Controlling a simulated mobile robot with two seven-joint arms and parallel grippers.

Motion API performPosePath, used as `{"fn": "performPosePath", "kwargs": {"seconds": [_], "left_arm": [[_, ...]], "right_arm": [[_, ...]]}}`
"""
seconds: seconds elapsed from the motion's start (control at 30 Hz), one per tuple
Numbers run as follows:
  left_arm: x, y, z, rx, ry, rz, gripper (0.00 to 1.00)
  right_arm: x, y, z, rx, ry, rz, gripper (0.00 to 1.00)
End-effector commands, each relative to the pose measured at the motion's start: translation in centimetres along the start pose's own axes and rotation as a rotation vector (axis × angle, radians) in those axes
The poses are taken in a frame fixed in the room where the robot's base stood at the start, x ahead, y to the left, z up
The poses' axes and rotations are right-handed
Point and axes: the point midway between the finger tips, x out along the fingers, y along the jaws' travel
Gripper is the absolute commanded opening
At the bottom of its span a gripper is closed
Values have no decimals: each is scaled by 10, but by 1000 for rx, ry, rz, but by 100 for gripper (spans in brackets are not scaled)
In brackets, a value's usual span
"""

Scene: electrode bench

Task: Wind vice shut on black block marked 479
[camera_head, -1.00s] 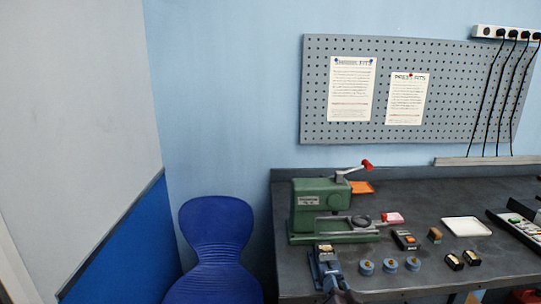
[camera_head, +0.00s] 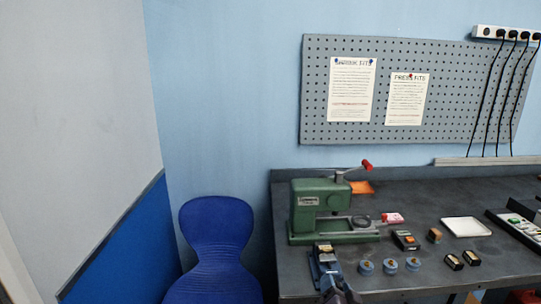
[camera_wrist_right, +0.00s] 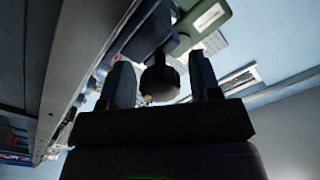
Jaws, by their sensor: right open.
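A blue-grey vice (camera_head: 324,262) stands at the front left edge of the bench, below the green press. My right gripper (camera_head: 338,290) is at the front of the vice, at the bottom of the head view. In the right wrist view my right gripper (camera_wrist_right: 161,82) is open, its fingers on either side of a dark round knob (camera_wrist_right: 160,78). Contact with the knob cannot be told. My left gripper is not in view.
The green press (camera_head: 318,210) with a red-tipped lever stands behind the vice. Several round blue pieces (camera_head: 390,265) lie to its right. Two small dark blocks (camera_head: 454,261) and a white tray (camera_head: 466,227) are further right. A blue chair (camera_head: 215,235) stands left of the bench.

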Motion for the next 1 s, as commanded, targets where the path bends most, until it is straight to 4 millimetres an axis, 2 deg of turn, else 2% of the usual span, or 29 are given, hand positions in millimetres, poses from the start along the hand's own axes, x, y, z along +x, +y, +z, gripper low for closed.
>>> {"fn": "performPosePath", "kwargs": {"seconds": [0.17, 1.0], "left_arm": [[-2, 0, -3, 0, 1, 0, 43], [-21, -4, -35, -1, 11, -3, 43]], "right_arm": [[-4, 0, -1, 0, 0, 0, 57], [-58, -1, -2, -1, 0, 0, 57]]}}
